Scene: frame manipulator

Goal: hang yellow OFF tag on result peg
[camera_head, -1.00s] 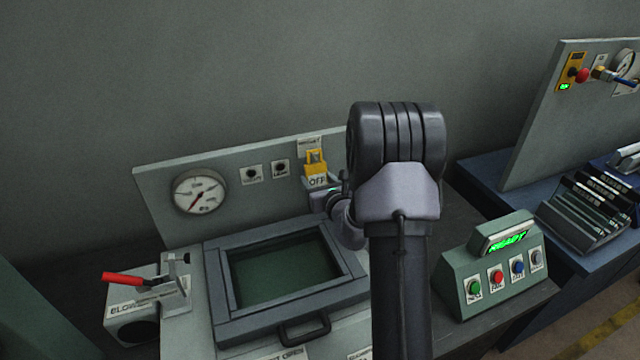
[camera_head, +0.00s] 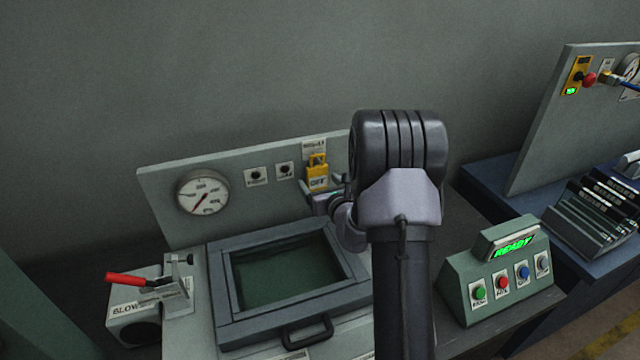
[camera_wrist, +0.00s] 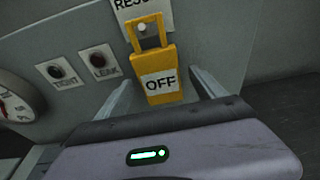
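The yellow OFF tag (camera_wrist: 160,82) hangs against the grey panel under the RESULT label, slightly tilted in the wrist view. Its loop surrounds the pale result peg (camera_wrist: 142,28), whose round end shows inside the loop. The tag also shows in the head view (camera_head: 317,180). My gripper (camera_wrist: 162,80) is open, with one finger on each side of the tag and a visible gap at both sides. In the head view my gripper (camera_head: 322,194) is just below the tag, partly hidden by my arm.
A gauge (camera_head: 202,192) is further left. A lidded chamber (camera_head: 290,270) lies below. A button box (camera_head: 500,270) stands right of my arm.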

